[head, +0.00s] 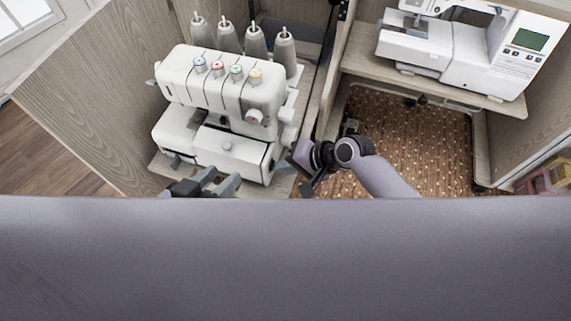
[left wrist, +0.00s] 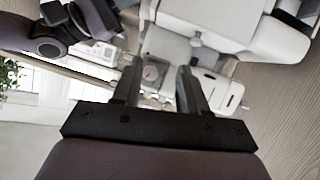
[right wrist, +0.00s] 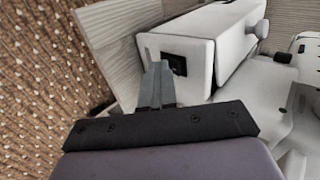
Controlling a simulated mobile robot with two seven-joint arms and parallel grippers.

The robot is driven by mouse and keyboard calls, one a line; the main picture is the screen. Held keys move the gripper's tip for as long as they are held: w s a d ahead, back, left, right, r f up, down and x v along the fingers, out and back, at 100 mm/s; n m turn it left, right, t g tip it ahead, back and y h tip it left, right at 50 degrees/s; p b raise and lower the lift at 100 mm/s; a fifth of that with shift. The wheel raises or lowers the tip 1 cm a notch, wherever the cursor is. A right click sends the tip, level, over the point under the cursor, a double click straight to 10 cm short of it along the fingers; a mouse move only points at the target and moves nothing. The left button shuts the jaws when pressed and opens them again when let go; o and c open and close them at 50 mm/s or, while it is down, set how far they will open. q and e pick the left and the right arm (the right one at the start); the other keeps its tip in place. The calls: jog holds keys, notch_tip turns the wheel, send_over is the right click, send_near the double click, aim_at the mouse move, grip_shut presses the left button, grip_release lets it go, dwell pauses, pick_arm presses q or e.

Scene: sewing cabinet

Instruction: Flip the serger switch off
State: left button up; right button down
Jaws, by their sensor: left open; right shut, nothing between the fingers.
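The white serger (head: 215,80) stands on the left of the cabinet, with coloured dials and thread cones. Its black rocker switch (right wrist: 176,64) shows in the right wrist view, on the narrow end face of its lower body; I cannot make out which way it is set. My right gripper (right wrist: 153,65) is shut and empty, its fingertips close beside the switch; I cannot tell whether they touch it. In the head view, my right gripper is by the serger's lower right end. My left gripper (left wrist: 158,82) is open and empty; in the head view it is low before the serger's front (head: 220,182).
A white sewing machine (head: 470,60) with a green screen stands on a wooden shelf (head: 360,62) at the right. A patterned brown carpet (head: 420,125) lies below it. A wooden cabinet panel (head: 90,100) stands left of the serger. My own body covers the bottom of the head view.

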pick_arm(q)
jog(key=shift+s+r+p, duration=0.1)
jog(key=shift+r+p, duration=0.8)
pick_arm(e)
jog(key=shift+a+r, duration=0.15)
jog(key=shift+r, duration=0.75)
pick_arm(q)
jog(key=shift+a+f, duration=0.1)
